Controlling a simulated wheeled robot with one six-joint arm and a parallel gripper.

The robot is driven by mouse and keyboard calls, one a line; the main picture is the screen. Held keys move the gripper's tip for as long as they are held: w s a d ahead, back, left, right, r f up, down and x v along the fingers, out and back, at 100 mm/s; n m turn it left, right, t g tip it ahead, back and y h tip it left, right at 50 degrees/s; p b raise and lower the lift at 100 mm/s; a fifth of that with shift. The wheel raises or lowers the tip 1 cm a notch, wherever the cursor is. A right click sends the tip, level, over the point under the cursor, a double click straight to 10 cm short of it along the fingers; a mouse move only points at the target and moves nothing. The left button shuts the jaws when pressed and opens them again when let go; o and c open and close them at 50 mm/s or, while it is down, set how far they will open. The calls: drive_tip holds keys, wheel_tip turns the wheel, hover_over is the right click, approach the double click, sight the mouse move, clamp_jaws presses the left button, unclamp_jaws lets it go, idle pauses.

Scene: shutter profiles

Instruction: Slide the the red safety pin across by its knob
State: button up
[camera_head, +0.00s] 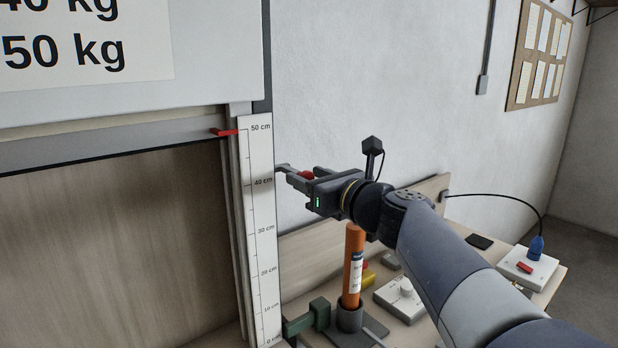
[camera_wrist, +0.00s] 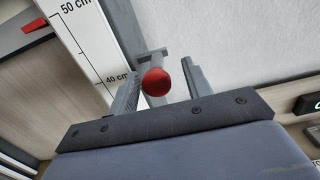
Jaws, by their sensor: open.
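The red knob (camera_wrist: 156,82) of the safety pin shows between my gripper's two fingers in the wrist view. Behind it a grey metal part (camera_wrist: 152,56) stands out beside the scale. In the head view the knob (camera_head: 306,175) is partly hidden by my gripper (camera_head: 304,178), which reaches left toward the shutter frame near the 40 cm mark. My gripper is open, with one finger on each side of the knob. I see a gap between the knob and the right finger; whether the left finger touches it I cannot tell.
The white centimetre scale (camera_head: 260,232) runs up the shutter frame, with a red pointer (camera_head: 225,132) near 50 cm. Below my arm an orange cylinder (camera_head: 354,262) stands on the bench. A white box with a blue plug (camera_head: 536,247) sits at right.

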drive_tip(key=b+v, duration=0.1)
drive_tip(key=v, duration=0.9)
drive_tip(key=p+x, duration=0.1)
drive_tip(key=x, duration=0.9)
drive_tip(key=shift+w+a, duration=0.2)
drive_tip(key=shift+a, duration=0.4)
drive_tip(key=shift+s+a, duration=0.1)
drive_tip(key=shift+s, duration=0.05)
drive_tip(key=shift+s+r, duration=0.1)
